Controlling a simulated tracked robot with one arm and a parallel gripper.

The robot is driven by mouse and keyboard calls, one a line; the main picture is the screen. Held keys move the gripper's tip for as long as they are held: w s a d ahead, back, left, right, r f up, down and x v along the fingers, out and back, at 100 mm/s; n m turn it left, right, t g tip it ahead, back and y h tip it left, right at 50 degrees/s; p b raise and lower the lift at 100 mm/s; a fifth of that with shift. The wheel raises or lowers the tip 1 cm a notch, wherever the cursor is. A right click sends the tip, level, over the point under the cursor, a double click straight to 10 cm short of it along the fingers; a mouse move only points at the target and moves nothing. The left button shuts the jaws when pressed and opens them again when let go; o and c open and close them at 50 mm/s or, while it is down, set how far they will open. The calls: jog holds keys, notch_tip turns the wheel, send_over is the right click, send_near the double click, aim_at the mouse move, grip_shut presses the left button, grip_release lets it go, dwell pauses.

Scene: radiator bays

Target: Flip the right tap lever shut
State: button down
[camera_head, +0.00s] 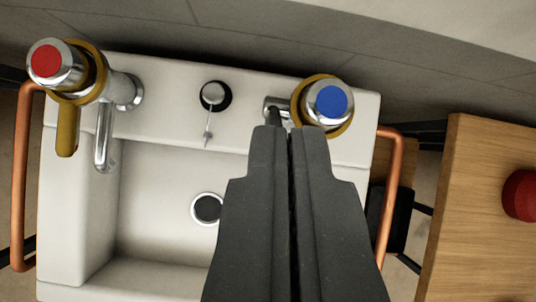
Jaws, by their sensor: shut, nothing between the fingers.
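The right tap (332,101) has a blue cap and a brass-coloured collar on a chrome body, at the back right of the white sink (140,165). Its lever is not clearly visible; my gripper covers the area in front of it. My gripper (289,130) is shut and empty, its tips right at the front left side of the right tap. I cannot tell whether the tips touch it. The left tap (46,61) has a red cap, and its brass lever (67,132) points toward the front of the sink beside a chrome spout (103,140).
A plug knob with a short chain (213,95) sits between the taps. The drain (207,208) is in the basin. Copper pipes run down the left side (21,180) and right side (391,200). A wooden table (480,220) with a red object (521,195) stands at right.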

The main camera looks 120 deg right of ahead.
notch_tip(320, 180, down, 7)
jog(key=g, duration=0.1)
jog(key=shift+w+a+r+p, duration=0.15)
jog(key=shift+w+r+p, duration=0.05)
jog(key=shift+w+p, duration=0.15)
jog(key=shift+f, duration=0.1)
jog(key=shift+w+d+f+p, duration=0.2)
jog(key=shift+w+f+p, duration=0.15)
jog(key=shift+f, duration=1.5)
jog(key=shift+w+d+f+p, duration=0.25)
jog(key=shift+f+p, duration=0.2)
jog(key=shift+f, duration=1.45)
jog(key=shift+w+d+f+p, duration=0.25)
jog(key=shift+f+p, duration=0.15)
jog(key=shift+f, duration=1.45)
